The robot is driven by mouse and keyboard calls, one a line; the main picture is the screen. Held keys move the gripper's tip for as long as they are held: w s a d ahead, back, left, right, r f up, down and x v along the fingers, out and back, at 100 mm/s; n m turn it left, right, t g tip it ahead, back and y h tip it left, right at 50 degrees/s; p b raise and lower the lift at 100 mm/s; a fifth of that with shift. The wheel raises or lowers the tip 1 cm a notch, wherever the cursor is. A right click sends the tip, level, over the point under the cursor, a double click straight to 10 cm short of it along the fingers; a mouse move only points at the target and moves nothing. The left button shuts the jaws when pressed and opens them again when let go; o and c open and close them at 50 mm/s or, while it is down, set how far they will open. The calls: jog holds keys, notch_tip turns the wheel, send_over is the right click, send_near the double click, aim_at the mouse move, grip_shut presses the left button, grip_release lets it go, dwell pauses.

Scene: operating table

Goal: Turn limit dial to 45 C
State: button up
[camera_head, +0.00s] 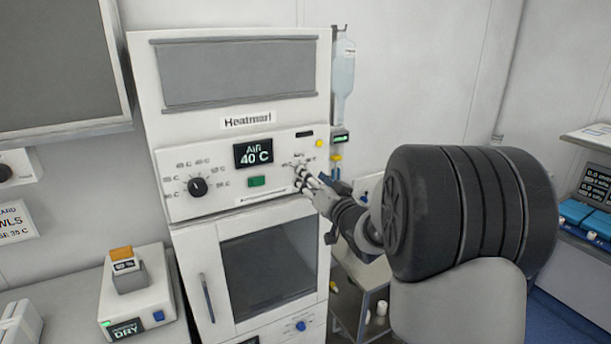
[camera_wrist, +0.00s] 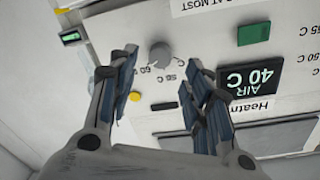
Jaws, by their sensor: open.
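The white warming cabinet (camera_head: 245,205) has a control panel with a lit display (camera_head: 253,152) reading AIR 40 C. In the wrist view, which is upside down, a round grey dial (camera_wrist: 160,55) shows between and beyond the open, empty fingers (camera_wrist: 165,78). Marks of 50 and 60 C are printed beside it. Its pointer cannot be made out. Contact with the dial cannot be told.
A black dial (camera_head: 198,187) with temperature marks is on the panel's left. A green button (camera_head: 257,182) lies between it and my gripper. A yellow knob (camera_head: 319,143) is above right. An IV bag (camera_head: 343,68) hangs beside the cabinet, and a trolley (camera_head: 358,310) stands below my arm.

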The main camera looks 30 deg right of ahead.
jog(key=shift+w, duration=2.2)
jog(key=c, duration=1.1)
jog(key=shift+o, duration=0.2)
jog(key=shift+f+n+b, duration=0.1)
jog(key=shift+n+b, duration=0.3)
jog(key=shift+b, duration=0.1)
jog(key=n+b, duration=0.7)
jog(key=n, duration=0.5)
jog(key=n+y+b, duration=0.1)
jog(key=n+b, duration=0.7)
jog(key=n, duration=0.4)
jog(key=shift+f+t+y, duration=0.1)
jog(key=shift+t+y, duration=0.2)
